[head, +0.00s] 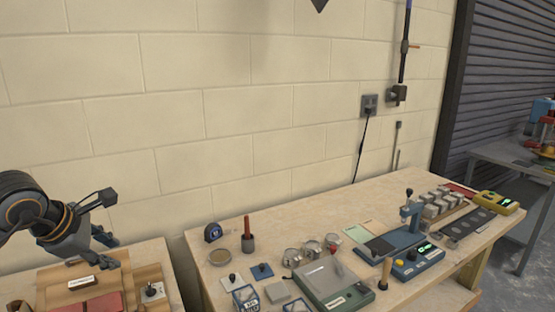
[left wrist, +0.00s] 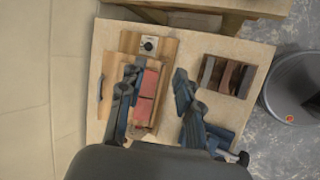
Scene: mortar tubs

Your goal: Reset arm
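My left gripper (head: 112,218) comes in from the left in the head view, above the small left bench. Its fingers are spread apart with nothing between them. The left wrist view also shows the left gripper (left wrist: 158,74) open, looking down on the bench. Below it is a wooden fixture (left wrist: 110,72) holding reddish blocks (left wrist: 149,88), partly covered by one finger. My right gripper is in neither view.
A long workbench (head: 215,286) to the right carries metal cubes, a blue press (head: 410,215), a green-grey scale (head: 333,284), jars and a tape measure (head: 213,232). A wooden box (left wrist: 226,76) and grey bin (left wrist: 295,90) show in the wrist view. A block wall stands behind.

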